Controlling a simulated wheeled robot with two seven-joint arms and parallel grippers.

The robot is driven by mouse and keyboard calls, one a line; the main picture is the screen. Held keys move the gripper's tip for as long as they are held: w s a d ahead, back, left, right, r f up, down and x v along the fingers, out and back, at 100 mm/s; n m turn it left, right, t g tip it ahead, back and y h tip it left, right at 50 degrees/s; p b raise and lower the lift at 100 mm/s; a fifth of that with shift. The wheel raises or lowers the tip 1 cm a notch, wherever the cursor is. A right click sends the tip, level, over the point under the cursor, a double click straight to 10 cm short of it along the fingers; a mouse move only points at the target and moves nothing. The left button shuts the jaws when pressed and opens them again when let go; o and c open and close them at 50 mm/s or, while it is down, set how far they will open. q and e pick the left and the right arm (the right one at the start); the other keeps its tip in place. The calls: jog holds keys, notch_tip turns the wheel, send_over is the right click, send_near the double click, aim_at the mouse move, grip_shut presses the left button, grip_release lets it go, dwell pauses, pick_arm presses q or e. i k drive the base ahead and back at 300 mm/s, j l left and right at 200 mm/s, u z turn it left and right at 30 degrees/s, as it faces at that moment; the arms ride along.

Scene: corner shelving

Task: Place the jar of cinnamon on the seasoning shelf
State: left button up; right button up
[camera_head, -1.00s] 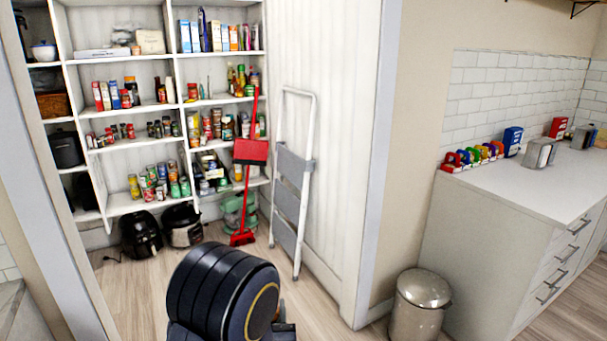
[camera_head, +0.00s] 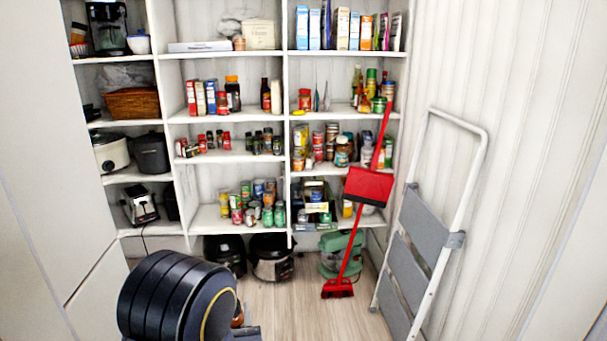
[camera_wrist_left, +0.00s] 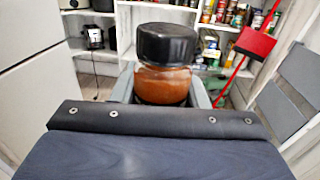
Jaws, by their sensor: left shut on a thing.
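The jar of cinnamon (camera_wrist_left: 163,82), clear with reddish-brown powder and a black lid, stands upright in my left gripper (camera_wrist_left: 160,92) in the left wrist view. The fingers close on its two sides. In the head view my arm hides most of that gripper and the jar. The white shelving fills the back wall. One shelf (camera_head: 230,156) holds small spice jars in two groups, red-topped (camera_head: 216,140) at left and dark-topped (camera_head: 266,142) at right, with a gap between them. My left gripper is well in front of the shelving. My right gripper is not in view.
A red broom and dustpan (camera_head: 368,186) lean at the shelving's right side. A folded step ladder (camera_head: 430,235) leans on the right wall. Black cookers (camera_head: 270,258) and a green mixer (camera_head: 340,255) stand under the lowest shelf. The floor (camera_head: 300,308) ahead is clear.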

aim_at(212, 157)
jog(key=i+j+u, duration=0.2)
jog(key=i, duration=0.85)
jog(key=i+j+u, duration=0.15)
jog(key=i, duration=0.9)
